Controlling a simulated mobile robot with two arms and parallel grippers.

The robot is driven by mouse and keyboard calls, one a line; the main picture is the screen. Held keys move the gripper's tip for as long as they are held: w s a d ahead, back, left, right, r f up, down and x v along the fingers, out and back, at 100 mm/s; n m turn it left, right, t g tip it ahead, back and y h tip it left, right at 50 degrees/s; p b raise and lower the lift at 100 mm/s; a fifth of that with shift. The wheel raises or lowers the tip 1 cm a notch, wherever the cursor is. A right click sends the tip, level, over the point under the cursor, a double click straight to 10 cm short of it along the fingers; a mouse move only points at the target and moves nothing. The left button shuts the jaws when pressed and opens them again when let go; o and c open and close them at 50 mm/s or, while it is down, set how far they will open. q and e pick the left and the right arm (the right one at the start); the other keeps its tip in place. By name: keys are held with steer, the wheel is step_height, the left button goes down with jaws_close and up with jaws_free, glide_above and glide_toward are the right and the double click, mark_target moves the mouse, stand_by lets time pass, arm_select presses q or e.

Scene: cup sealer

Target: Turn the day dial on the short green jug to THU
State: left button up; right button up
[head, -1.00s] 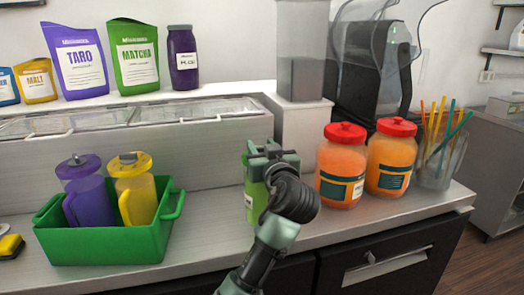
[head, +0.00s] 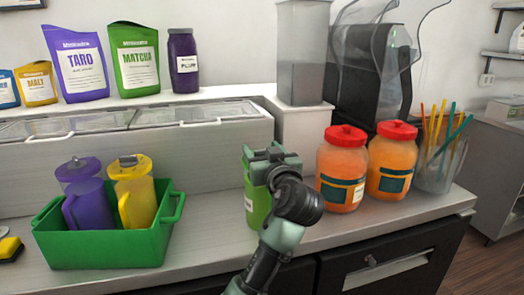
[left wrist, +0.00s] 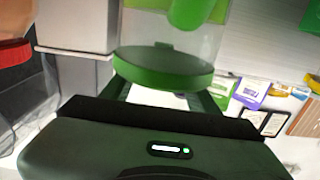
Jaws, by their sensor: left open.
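The short green jug (head: 255,205) stands upright on the counter, partly hidden behind my left arm. A small pale label shows on its side. My left gripper (head: 268,158) is at the jug's top, its jaws open around the lid area. In the left wrist view a round green rim or lid (left wrist: 165,66) lies between the two open fingers of my left gripper (left wrist: 165,98), with a clear body beyond it. Contact with the fingers cannot be told. The day dial and its lettering cannot be made out. My right gripper is not in view.
A green bin (head: 105,248) holding a purple jug (head: 88,203) and a yellow jug (head: 134,195) stands to the left. Two orange jars with red lids (head: 342,170) (head: 390,160) and a straw holder (head: 437,168) stand to the right. Counter between bin and green jug is clear.

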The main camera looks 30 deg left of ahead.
arm_select(q)
steer(key=b+v, duration=0.1)
steer(key=v, duration=0.6)
steer(key=shift+d+b, duration=0.1)
steer(key=shift+b, duration=0.25)
steer(key=shift+s+d, duration=0.1)
steer(key=shift+s, duration=0.15)
